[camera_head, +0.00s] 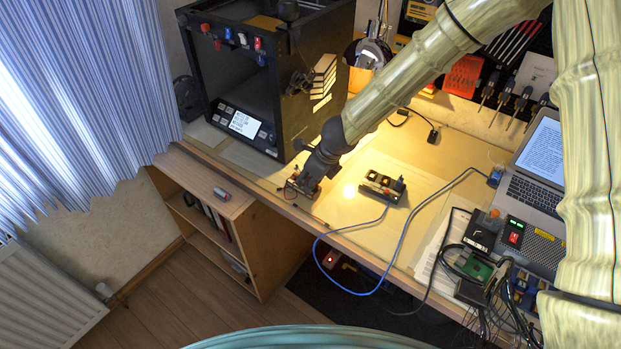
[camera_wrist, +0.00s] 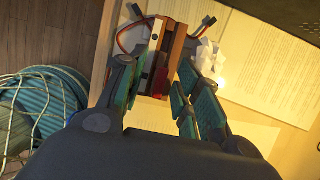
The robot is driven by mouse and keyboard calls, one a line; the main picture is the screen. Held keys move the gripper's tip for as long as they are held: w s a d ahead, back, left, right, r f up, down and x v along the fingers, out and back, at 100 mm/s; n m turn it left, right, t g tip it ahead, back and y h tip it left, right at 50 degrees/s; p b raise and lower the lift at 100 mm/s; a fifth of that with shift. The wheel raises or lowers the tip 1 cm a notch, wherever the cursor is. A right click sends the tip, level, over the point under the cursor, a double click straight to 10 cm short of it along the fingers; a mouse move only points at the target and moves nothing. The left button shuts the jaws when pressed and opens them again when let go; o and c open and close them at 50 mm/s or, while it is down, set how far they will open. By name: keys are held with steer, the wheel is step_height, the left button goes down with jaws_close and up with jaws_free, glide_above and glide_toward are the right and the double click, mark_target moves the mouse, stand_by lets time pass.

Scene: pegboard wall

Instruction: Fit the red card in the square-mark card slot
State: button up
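My gripper (camera_head: 306,187) points down at the front edge of the desk, left of the middle. In the wrist view its two green-padded fingers (camera_wrist: 168,82) stand apart, on either side of a brown, slotted-looking holder (camera_wrist: 176,46). A narrow red piece (camera_wrist: 160,82), perhaps the red card, shows between the fingers; I cannot see both pads touching it. A white strip (camera_wrist: 154,38) stands beside the brown wood. In the head view the holder is mostly hidden by my gripper. I cannot make out a square mark in either view.
A black module (camera_head: 381,187) with a blue cable lies right of my gripper. A black printer-like frame (camera_head: 262,80) stands at the back left. A laptop (camera_head: 537,175) and electronics crowd the right. A low wooden shelf (camera_head: 250,215) is below the desk's left end.

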steer(key=v, duration=1.2)
stand_by(0.5)
